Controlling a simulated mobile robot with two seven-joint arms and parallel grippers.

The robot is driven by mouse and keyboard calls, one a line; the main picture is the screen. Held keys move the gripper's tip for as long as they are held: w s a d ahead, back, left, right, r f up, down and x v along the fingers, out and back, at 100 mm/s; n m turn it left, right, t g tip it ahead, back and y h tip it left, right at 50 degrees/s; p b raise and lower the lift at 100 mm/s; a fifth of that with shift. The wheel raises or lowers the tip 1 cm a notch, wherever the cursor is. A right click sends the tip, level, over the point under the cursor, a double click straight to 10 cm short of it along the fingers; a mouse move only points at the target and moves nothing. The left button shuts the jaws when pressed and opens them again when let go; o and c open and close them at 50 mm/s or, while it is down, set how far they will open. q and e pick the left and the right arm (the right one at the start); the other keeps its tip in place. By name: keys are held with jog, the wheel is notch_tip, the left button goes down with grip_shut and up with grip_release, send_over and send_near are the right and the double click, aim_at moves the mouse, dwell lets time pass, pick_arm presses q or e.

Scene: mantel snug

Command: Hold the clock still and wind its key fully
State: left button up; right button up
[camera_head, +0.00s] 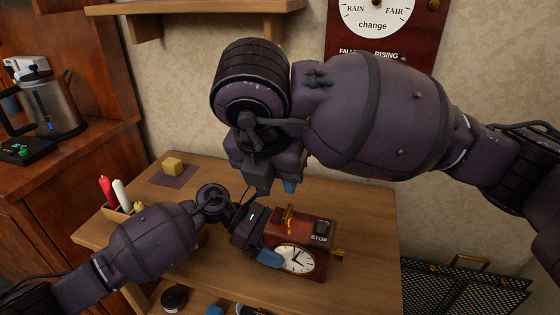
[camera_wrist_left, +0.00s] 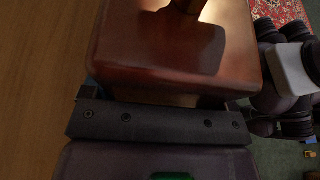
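The clock (camera_head: 312,262) is a reddish-brown wooden box with a white dial, standing on the wooden table. A brass piece (camera_head: 289,216) stands up on its top, and another brass piece (camera_head: 340,254) sticks out of its right side; I cannot tell which is the key. My left gripper (camera_head: 262,242) is at the clock's left end, one blue fingertip across the front by the dial. Its other finger is hidden, so its grip is unclear. The clock's glossy wood (camera_wrist_left: 160,65) fills the left wrist view close to the palm. My right gripper (camera_head: 275,186) hangs above and behind the clock, its opening unclear.
A black block marked STOP (camera_head: 322,231) sits on the clock's top right. A black mesh rack (camera_head: 460,288) stands right of the table.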

pick_arm(q)
jog(key=o, duration=0.4)
jog(key=shift+c, duration=0.2)
jog(key=shift+a, duration=0.1)
